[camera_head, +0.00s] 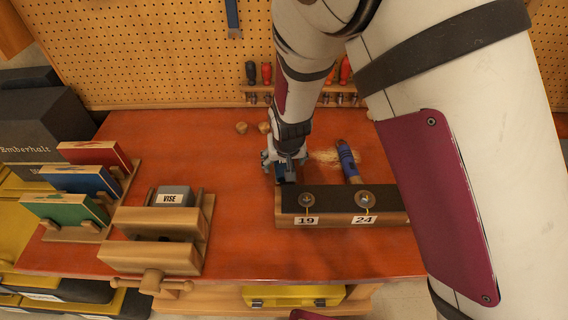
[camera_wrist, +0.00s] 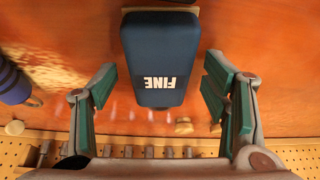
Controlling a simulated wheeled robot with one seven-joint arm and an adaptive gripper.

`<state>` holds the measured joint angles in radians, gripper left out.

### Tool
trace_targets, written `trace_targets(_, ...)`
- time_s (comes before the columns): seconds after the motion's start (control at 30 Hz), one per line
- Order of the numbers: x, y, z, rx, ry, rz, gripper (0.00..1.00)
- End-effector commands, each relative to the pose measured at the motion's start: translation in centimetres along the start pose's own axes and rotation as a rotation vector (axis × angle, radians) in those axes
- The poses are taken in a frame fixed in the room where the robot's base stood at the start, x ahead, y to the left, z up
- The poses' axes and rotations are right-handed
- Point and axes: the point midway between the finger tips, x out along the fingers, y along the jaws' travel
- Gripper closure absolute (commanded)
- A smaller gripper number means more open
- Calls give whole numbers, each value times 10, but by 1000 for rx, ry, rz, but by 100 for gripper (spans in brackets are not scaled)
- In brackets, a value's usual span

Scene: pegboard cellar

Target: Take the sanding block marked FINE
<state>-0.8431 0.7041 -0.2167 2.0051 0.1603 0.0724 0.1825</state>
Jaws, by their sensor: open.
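The sanding block marked FINE (camera_wrist: 158,48) is dark blue with white lettering, seen close up at the top middle of the wrist view. In the head view a small dark blue part (camera_head: 282,172) shows at my gripper, mostly covered by it. My gripper (camera_head: 284,161) points down over the red bench, just behind the dark rack with the 19 and 24 labels. In the wrist view its green-padded fingers (camera_wrist: 160,84) are apart, one on each side of the block's near end, with gaps visible.
The wooden rack (camera_head: 292,222) stands just in front of my gripper. A blue cylindrical tool (camera_head: 347,161) lies to the right, by sawdust. A wooden vise (camera_head: 155,237) and a stand with red, blue and green blocks (camera_head: 82,235) are left. A pegboard (camera_head: 160,55) closes the back.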

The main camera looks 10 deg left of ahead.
Motion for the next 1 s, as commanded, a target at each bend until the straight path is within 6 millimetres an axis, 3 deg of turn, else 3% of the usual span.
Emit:
trace_targets(0.17, 0, 0, 0, 0, 0, 0, 34)
trace_targets(0.4, 0, 0, 0, 0, 0, 0, 85)
trace_targets(0.77, -5, -1, -3, -1, 2, -1, 85)
trace_targets(1.0, -46, -1, -20, 0, 6, -3, 85)
